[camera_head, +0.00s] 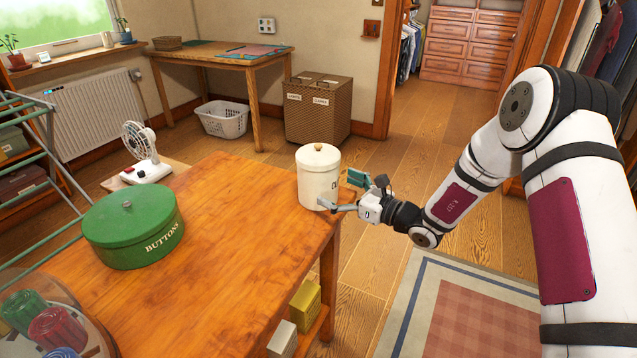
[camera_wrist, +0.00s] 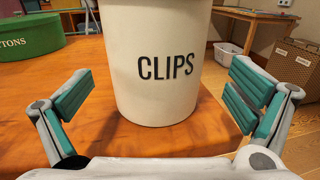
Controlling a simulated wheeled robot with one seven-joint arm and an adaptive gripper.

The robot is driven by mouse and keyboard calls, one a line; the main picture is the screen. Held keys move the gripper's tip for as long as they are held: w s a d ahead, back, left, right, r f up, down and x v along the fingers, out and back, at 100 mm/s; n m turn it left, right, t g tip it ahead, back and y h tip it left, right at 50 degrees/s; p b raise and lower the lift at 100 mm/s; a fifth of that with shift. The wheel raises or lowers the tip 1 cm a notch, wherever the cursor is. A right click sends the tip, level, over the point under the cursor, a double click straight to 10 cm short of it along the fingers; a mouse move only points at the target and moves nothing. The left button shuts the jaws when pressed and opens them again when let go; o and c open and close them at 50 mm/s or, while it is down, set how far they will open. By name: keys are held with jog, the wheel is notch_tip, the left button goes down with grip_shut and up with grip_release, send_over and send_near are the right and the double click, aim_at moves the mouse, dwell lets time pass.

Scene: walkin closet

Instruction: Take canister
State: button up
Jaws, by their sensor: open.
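A cream canister (camera_head: 318,179) with a lid and a small wooden knob stands upright at the right corner of the wooden table. In the wrist view the canister (camera_wrist: 157,65) shows the word CLIPS and fills the middle of the picture. My gripper (camera_head: 352,193) is at the table's right edge, level with the canister's side. In the wrist view my gripper (camera_wrist: 158,104) is open, with one green-padded finger to the left and one to the right of the canister. Gaps show between both pads and the canister. The canister's top is cut off in the wrist view.
A green tin marked BUTTONS (camera_head: 134,230) stands on the table (camera_head: 225,270) left of the canister. A white fan (camera_head: 143,152) stands behind it. A glass container of thread spools (camera_head: 50,325) is at the front left. The tabletop between tin and canister is clear.

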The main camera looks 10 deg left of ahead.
jog(key=x, duration=0.4)
jog(key=shift+s+a+f, duration=0.1)
jog(key=shift+s+a, duration=0.05)
jog(key=shift+a, duration=0.15)
jog(key=shift+w+a, duration=0.25)
jog(key=shift+a, duration=0.1)
jog(key=c, duration=1.2)
